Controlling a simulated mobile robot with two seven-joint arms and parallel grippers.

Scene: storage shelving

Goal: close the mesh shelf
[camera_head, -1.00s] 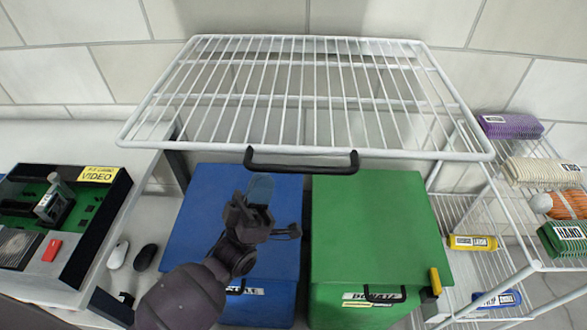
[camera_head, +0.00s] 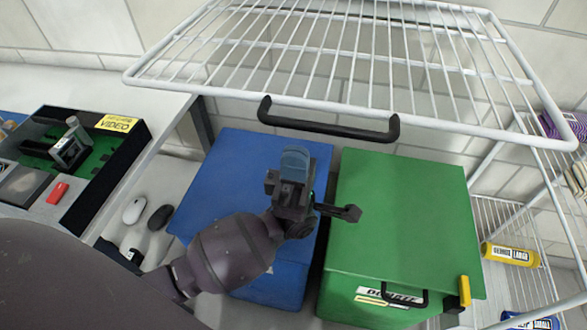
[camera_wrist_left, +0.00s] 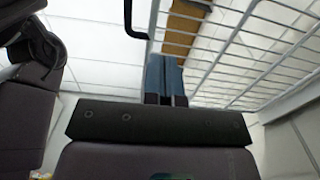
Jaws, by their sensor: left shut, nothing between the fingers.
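The white wire mesh shelf (camera_head: 215,88) spans the top of the head view, with a black bar handle (camera_head: 328,128) on its front edge. My left gripper (camera_head: 296,155) has blue fingertips that are shut and empty. In the head view it appears just below the handle's left half, over the blue bin. In the left wrist view the blue fingertips (camera_wrist_left: 164,75) point up beside the mesh wires (camera_wrist_left: 250,50), and part of the black handle (camera_wrist_left: 130,18) shows to their upper left. No contact with the handle can be made out. My right gripper is not in view.
A blue bin (camera_head: 225,185) and a green bin (camera_head: 400,205) stand below the shelf. A side rack (camera_head: 500,222) at right holds a yellow package (camera_head: 510,254). At left, a desk edge carries a black case (camera_head: 112,165); two computer mice (camera_head: 133,211) lie nearby.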

